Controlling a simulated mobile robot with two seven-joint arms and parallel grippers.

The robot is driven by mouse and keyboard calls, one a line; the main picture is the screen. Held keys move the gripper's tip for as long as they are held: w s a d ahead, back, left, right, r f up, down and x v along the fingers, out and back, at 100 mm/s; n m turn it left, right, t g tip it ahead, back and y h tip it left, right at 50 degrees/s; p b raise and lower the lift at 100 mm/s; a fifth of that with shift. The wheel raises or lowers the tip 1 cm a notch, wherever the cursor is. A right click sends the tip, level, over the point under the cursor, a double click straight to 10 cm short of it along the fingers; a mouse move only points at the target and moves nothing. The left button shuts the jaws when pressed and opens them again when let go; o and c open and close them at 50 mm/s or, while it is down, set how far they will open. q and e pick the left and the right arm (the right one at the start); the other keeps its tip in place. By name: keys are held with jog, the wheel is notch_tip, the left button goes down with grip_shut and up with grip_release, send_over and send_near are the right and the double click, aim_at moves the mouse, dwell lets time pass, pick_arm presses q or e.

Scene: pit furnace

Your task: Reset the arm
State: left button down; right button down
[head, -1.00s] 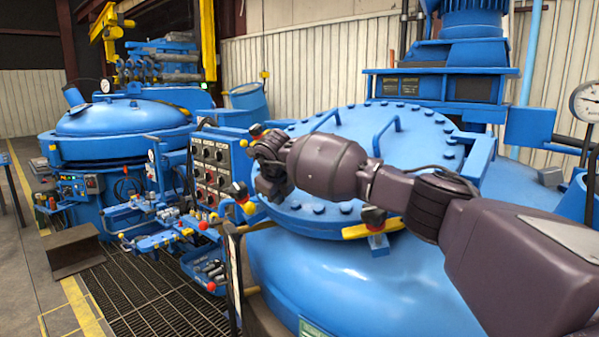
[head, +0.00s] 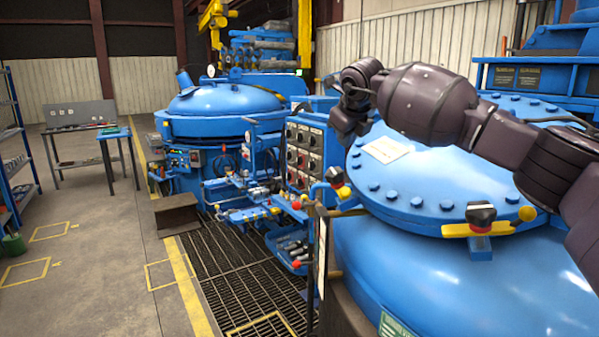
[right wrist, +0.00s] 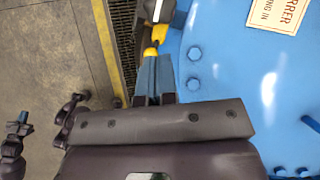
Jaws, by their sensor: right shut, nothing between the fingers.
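My right arm reaches in from the right in the head view, above the near blue furnace lid (head: 415,190). Its right gripper (head: 340,128) hangs dark at the lid's left side, next to the control panel. In the right wrist view the right gripper (right wrist: 155,75) has its two blue-grey fingers together, with nothing between them. Dark jointed parts at the lower left of the right wrist view, one with a small blue tip (right wrist: 22,118), look like my left arm. The left gripper does not show in the head view.
A control panel (head: 305,150) and a black-and-yellow handle (head: 481,216) stand close to the arm. A second blue furnace (head: 225,110) is behind. Floor grating (head: 235,270) runs between them. A workbench (head: 85,128) and shelf (head: 15,150) stand left; the floor there is mostly free.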

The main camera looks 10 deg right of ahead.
jog(key=s+a+r+n+y, duration=0.1)
jog(key=s+a+r+y, duration=0.2)
jog(key=a+y, duration=0.45)
jog(key=s+a+r+n+y, duration=0.1)
jog(key=s+a+r+y, duration=0.25)
jog(key=a, duration=0.65)
jog(key=s+a+f+m+y, duration=0.2)
jog(key=s+a+m+y, duration=0.25)
jog(key=y, duration=0.35)
jog(key=s+d+f+m+t+h, duration=0.2)
jog(key=d+f+m+t+h, duration=0.3)
jog(key=f+m, duration=0.55)
jog(key=s+d+f+m+t+h, duration=0.2)
jog(key=s+d+f+m+h, duration=0.15)
jog(key=d+f+m, duration=0.6)
jog(key=s+d+f+m+t+h, duration=0.2)
jog(key=d+f+m+t+h, duration=0.25)
jog(key=f+m, duration=0.7)
jog(key=s+d+f+m+g+h, duration=0.2)
jog(key=s+d+f, duration=0.2)
jog(key=s+f, duration=0.5)
jog(key=s+d+f+m+g+h, duration=0.2)
jog(key=s+d+f+m, duration=0.1)
jog(key=s+f, duration=0.6)
jog(key=s+d+f+m+g+h, duration=0.2)
jog(key=s+d+f, duration=0.3)
jog(key=s+f, duration=0.3)
jog(key=shift+s+d+f+m+g, duration=0.25)
jog(key=shift+s+f+m+g, duration=0.25)
jog(key=shift+s, duration=0.6)
